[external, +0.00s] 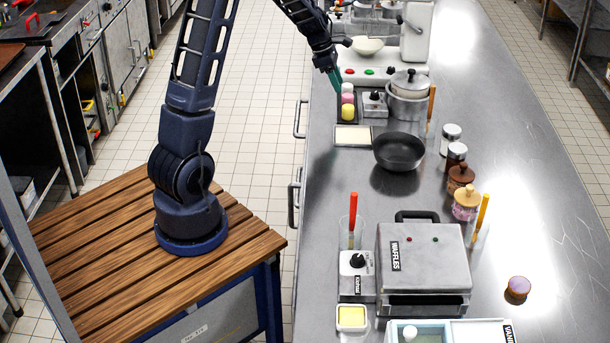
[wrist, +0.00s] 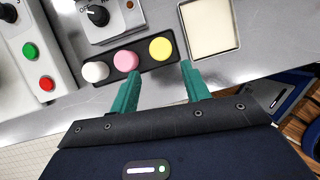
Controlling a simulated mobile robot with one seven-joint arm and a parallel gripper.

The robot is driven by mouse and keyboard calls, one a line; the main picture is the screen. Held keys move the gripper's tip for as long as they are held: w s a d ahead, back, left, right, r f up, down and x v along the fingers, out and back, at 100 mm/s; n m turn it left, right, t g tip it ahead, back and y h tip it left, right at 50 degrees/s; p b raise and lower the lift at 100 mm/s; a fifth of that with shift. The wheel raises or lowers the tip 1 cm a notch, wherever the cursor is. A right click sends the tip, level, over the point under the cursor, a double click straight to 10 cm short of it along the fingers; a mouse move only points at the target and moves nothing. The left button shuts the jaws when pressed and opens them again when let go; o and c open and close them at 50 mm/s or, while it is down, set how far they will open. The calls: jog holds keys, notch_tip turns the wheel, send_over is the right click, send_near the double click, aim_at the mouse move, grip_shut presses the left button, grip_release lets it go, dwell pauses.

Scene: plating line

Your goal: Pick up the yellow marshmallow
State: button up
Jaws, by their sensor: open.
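The yellow marshmallow (wrist: 160,49) stands at the right end of a dark tray (wrist: 112,72) in the wrist view. A pink marshmallow (wrist: 126,60) and a white marshmallow (wrist: 96,71) stand beside it in the same row. In the external view the yellow marshmallow (external: 348,112) is at the near end of the row. My gripper (wrist: 160,68) has two green fingers spread apart with nothing between them. The fingertips point toward the tray, with the yellow and pink marshmallows just ahead of the gap. In the external view my gripper (external: 336,88) is beside the row's left side.
A square cream-filled tray (external: 352,136) lies just in front of the row. A knob box (external: 374,104) and a lidded pot (external: 408,100) stand to the right. A dark bowl (external: 399,151) sits nearer. The counter's right side is mostly clear.

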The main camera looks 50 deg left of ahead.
aim_at(347, 106)
jog(key=shift+x, duration=5.45)
jog(key=shift+s, duration=0.1)
jog(key=c, duration=0.4)
